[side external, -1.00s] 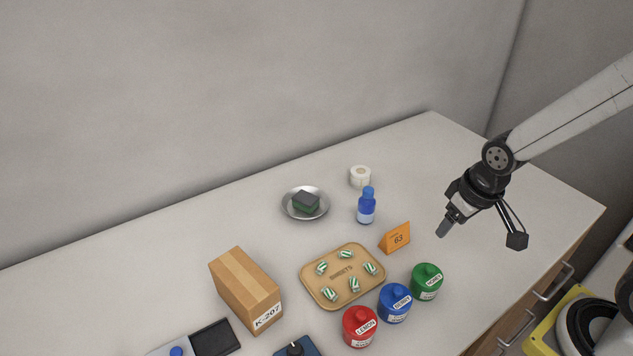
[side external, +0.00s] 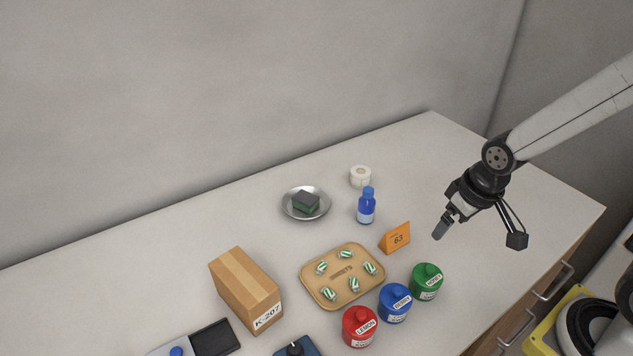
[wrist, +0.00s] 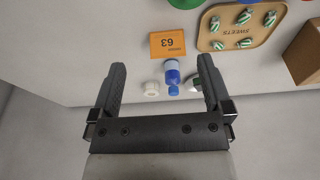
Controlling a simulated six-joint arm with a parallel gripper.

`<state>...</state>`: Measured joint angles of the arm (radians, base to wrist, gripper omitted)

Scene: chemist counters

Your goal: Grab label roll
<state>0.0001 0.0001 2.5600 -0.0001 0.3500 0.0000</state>
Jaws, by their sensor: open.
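The white label roll (side external: 360,176) stands on the counter at the back, behind the blue bottle (side external: 366,206). In the wrist view the label roll (wrist: 152,88) shows between my fingers, nearer the left one, beside the blue bottle (wrist: 172,75). My gripper (side external: 440,230) is in the air over the right part of the counter, to the right of the roll and apart from it. In the wrist view my gripper (wrist: 160,75) is open with nothing between its fingertips.
An orange sign (side external: 396,238) stands in front of the bottle. A metal dish (side external: 287,209) with a sponge is left of the roll. A sweets tray (side external: 312,291), several coloured jars (side external: 427,281) and a cardboard box (side external: 245,290) are nearer the front. The counter right of the roll is clear.

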